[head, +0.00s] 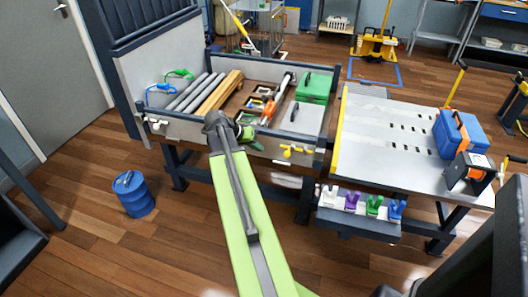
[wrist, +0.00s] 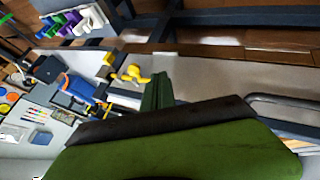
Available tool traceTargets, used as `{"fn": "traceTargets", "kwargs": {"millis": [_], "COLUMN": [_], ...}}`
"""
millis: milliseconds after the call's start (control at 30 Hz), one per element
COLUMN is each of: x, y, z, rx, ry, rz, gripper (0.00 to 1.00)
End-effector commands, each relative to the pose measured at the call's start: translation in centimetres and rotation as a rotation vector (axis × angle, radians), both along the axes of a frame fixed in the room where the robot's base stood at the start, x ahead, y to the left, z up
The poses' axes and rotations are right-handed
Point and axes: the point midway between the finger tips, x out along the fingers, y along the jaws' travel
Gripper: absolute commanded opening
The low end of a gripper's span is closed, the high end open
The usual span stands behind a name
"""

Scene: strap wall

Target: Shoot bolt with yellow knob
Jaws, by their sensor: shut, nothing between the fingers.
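The yellow knob (head: 288,151) sits on a yellow bolt on the front wall of the strap-wall bench tray, right of my gripper. The knob also shows in the wrist view (wrist: 131,73), just left of my fingers, with a small yellow fitting (wrist: 109,58) to its upper left. My gripper (head: 257,145) is at the tray's front wall, left of the knob and apart from it. Its green fingers (wrist: 158,92) are shut and empty in the wrist view. I cannot tell how far the bolt is slid.
The tray holds grey pipes (head: 190,92), wooden strips (head: 218,94), a green box (head: 315,88) and a grey case (head: 302,117). A perforated table (head: 385,130) with a blue toolbox (head: 460,133) stands right. A blue drum (head: 132,193) stands on the floor. Coloured clips (head: 352,201) hang below the table.

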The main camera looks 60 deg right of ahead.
Motion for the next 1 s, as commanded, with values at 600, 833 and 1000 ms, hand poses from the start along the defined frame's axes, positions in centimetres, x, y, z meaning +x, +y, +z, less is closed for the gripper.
{"fn": "traceTargets", "kwargs": {"millis": [600,833,1000], "x": [-5.0,-5.4,-5.4], "y": [-6.3,-6.6,-6.6], "z": [-5.3,-5.3,-5.3], "rx": [0.000,0.000,0.001], "ry": [0.001,0.001,0.000], "rz": [-0.001,0.001,0.000], "gripper": [0.00,0.00,0.00]}}
